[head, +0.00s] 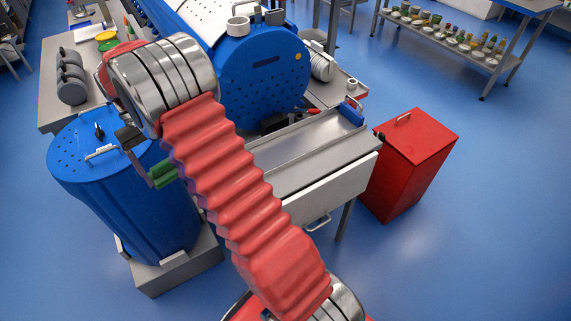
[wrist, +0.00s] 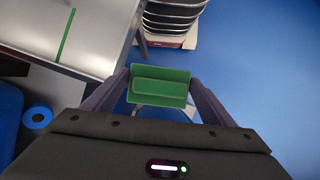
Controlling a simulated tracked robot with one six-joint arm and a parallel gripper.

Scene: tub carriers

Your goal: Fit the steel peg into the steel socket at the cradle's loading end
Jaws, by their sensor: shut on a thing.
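My gripper (wrist: 160,92) is shut on a green block-like piece (wrist: 160,78) with a raised rim, seen between the two dark fingers in the wrist view. In the head view the green piece (head: 163,172) shows beside the blue upright tub (head: 105,175), above the floor. I cannot make out the steel peg as a separate thing; part of what I hold may be hidden by the fingers and arm. A large blue perforated drum (head: 262,75) lies at the back behind my arm. I cannot pick out the steel socket or the cradle's loading end with certainty.
A steel-topped bench (head: 310,150) lies right of my arm, with a red bin (head: 408,160) beside it. The upright tub stands on a grey base (head: 170,270). A shelf rack (head: 450,40) is at the back right. The blue floor at front right is clear.

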